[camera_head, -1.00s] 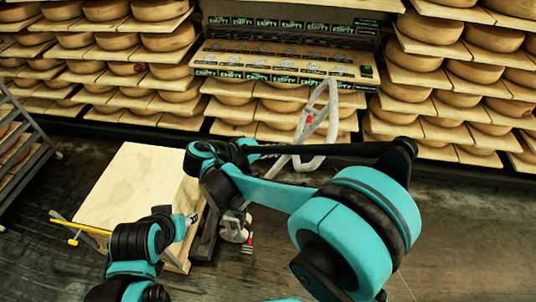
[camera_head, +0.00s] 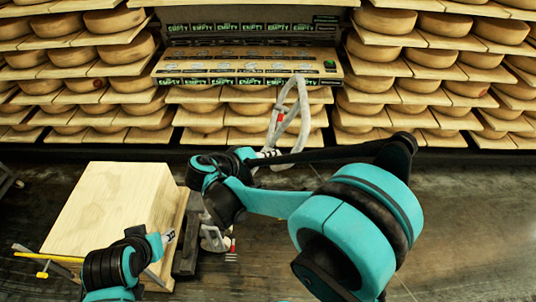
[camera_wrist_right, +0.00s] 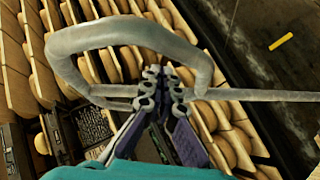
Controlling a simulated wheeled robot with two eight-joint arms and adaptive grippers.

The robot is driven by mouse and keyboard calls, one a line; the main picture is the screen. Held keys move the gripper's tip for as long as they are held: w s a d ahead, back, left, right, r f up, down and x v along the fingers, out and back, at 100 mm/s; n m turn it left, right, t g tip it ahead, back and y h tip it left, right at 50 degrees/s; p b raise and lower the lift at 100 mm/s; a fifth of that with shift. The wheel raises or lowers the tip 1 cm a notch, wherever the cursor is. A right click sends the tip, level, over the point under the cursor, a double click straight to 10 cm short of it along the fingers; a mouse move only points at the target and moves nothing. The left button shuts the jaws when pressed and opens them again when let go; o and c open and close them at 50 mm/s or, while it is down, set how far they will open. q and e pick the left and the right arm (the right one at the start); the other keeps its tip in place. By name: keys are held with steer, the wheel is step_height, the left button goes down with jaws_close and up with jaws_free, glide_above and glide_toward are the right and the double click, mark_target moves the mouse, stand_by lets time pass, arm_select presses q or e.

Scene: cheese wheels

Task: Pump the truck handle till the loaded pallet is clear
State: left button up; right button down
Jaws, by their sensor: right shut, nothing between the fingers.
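The truck handle (camera_head: 292,105) is a pale grey loop with a red mark, tilted up in front of the shelves. In the right wrist view the loop (camera_wrist_right: 60,70) curves around the fingertips. My right gripper (camera_wrist_right: 162,90) is shut and empty, its fingertips at the loop's lower bar; contact is unclear. In the head view it (camera_head: 268,153) is beside the lower part of the loop. The load is a pale wooden box (camera_head: 110,205). The pallet (camera_head: 160,275) shows only as a wooden edge under it. My left gripper (camera_head: 168,237) is by the box's right side; its jaws are too small to read.
Shelves of cheese wheels (camera_head: 420,60) fill the back. The truck's base (camera_head: 215,238) is right of the wooden box. A yellow bar (camera_head: 45,257) is at the box's left. Dark floor (camera_head: 460,220) is open at right.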

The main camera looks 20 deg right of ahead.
steer(key=s+d+f+m+y+b, duration=0.1)
steer(key=s+d+f+y, duration=0.1)
steer(key=d+f, duration=0.3)
steer(key=s+d+f+m+y+b, duration=0.1)
steer(key=d+f, duration=0.5)
steer(key=d, duration=0.7)
steer(key=shift+s+d+f+t+y, duration=0.15)
steer(key=shift+s+t+y, duration=0.15)
steer(key=shift+s+y, duration=0.75)
steer(key=shift+s, duration=0.1)
